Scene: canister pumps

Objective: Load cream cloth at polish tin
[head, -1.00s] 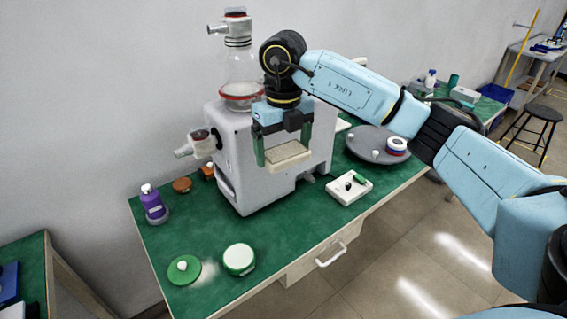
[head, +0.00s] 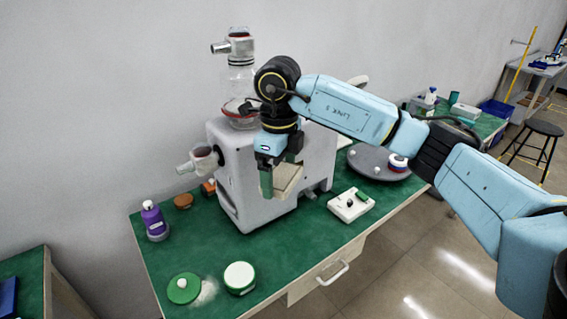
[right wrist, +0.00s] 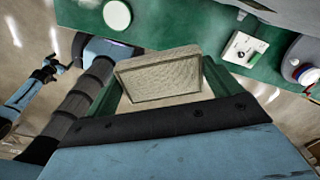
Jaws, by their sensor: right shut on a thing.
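My right gripper (head: 277,178) is shut on a cream block-like piece, which I take as the cream cloth (head: 288,180). It holds the cloth in the air in front of the white pump machine, above the green table. In the right wrist view the cloth (right wrist: 160,76) sits between the two green fingers. A round tin with a white top and green rim, likely the polish tin (head: 239,277), stands near the table's front left. Beside it lies a green disc with a white knob (head: 183,288), with a pale powdery patch between them.
The white pump machine (head: 238,170) with glass vessel stands at the table's back. A purple bottle (head: 153,218) is at left. A white switch box (head: 350,205) and a grey round plate (head: 370,166) with small items are at right. The table's front middle is clear.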

